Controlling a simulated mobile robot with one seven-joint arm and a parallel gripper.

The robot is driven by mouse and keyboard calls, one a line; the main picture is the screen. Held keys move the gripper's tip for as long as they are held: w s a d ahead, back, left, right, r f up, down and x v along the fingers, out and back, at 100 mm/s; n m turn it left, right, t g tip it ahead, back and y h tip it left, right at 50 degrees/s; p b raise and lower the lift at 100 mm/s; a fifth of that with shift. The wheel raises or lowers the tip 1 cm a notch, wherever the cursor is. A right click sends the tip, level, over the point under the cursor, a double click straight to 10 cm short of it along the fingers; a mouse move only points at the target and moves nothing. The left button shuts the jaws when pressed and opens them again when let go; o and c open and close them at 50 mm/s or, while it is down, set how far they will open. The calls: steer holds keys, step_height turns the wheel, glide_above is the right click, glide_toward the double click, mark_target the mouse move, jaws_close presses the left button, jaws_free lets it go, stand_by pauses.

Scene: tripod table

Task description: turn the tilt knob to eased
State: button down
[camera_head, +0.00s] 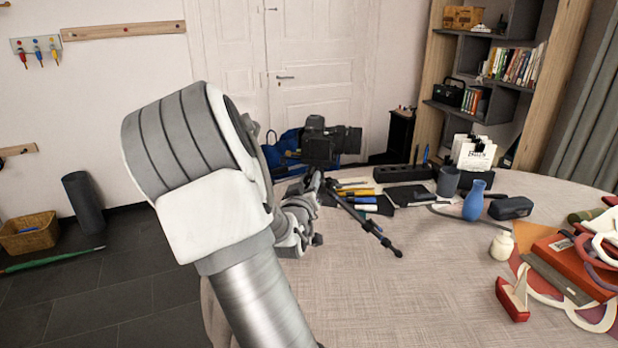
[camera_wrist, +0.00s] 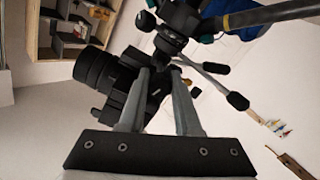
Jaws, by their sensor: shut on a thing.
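A black camera (camera_head: 318,142) sits on a small tripod (camera_head: 362,218) at the table's left edge. In the wrist view the camera body (camera_wrist: 128,80) appears sideways, its lens to the left, beside the tripod head (camera_wrist: 180,18). My gripper (camera_wrist: 162,68) has its grey fingers closed in on a small dark part at the tripod head, which I take to be the tilt knob (camera_wrist: 163,57). The fingertips hide most of it, so its marking and angle cannot be read. A pan handle (camera_wrist: 238,101) sticks out to the right. In the head view my arm hides the fingertips.
Pens, a black organizer (camera_head: 402,174), a blue vase (camera_head: 474,200) and a black case (camera_head: 511,208) lie right of the tripod. A white jar (camera_head: 502,246) and a red toy boat (camera_head: 513,297) are further right. The front middle of the table (camera_head: 400,300) is clear.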

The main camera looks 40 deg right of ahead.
steer(key=shift+n+p, duration=0.7)
steer(key=shift+n, duration=1.3)
steer(key=c, duration=0.6)
jaws_free()
steer(key=shift+s+a, duration=0.1)
